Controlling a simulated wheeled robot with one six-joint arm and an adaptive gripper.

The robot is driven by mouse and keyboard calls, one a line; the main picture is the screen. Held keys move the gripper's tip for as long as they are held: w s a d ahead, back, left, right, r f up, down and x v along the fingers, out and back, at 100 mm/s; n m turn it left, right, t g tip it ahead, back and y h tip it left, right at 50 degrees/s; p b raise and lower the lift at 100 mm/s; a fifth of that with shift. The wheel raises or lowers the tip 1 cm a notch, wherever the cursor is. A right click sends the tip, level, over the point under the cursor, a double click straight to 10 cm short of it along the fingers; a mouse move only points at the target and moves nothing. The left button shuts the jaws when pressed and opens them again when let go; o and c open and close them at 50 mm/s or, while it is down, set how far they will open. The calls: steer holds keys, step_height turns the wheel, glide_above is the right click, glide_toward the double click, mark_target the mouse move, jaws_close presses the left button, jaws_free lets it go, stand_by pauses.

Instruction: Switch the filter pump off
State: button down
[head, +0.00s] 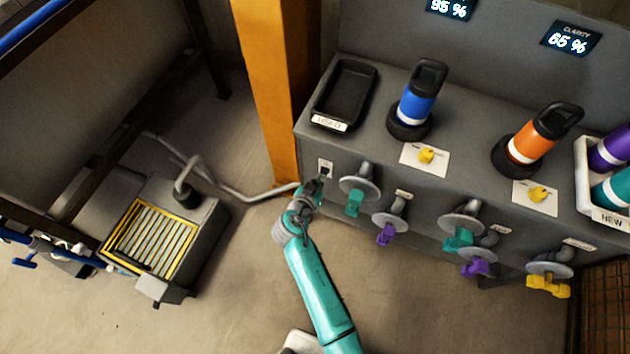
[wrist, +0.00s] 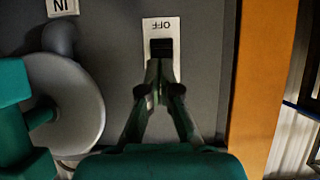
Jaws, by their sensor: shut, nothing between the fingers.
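The pump switch is a black rocker (wrist: 161,48) on a white plate (wrist: 148,31) on the grey bench front; the plate also shows in the head view (head: 325,162). The plate's word OFF reads upside down in the wrist view, above the rocker. My gripper (wrist: 160,66) is shut and empty, its fingertips at the rocker's lower edge in the wrist view. I cannot tell whether they touch it. The fingers hide the lower part of the plate. In the head view my gripper (head: 323,178) is right at the plate. Which way the rocker is tipped is unclear.
A grey disc with a teal handle (head: 355,203) stands close right of the switch in the head view. Several more valves line the bench front. An orange post (head: 268,90) stands to the left. A tank with a yellow-framed grille (head: 152,238) sits on the floor.

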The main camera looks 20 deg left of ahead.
steer(key=shift+s+f, duration=0.2)
steer(key=shift+f, duration=0.4)
steer(key=shift+r, duration=0.1)
steer(key=shift+r, duration=0.7)
steer(key=shift+s, duration=0.15)
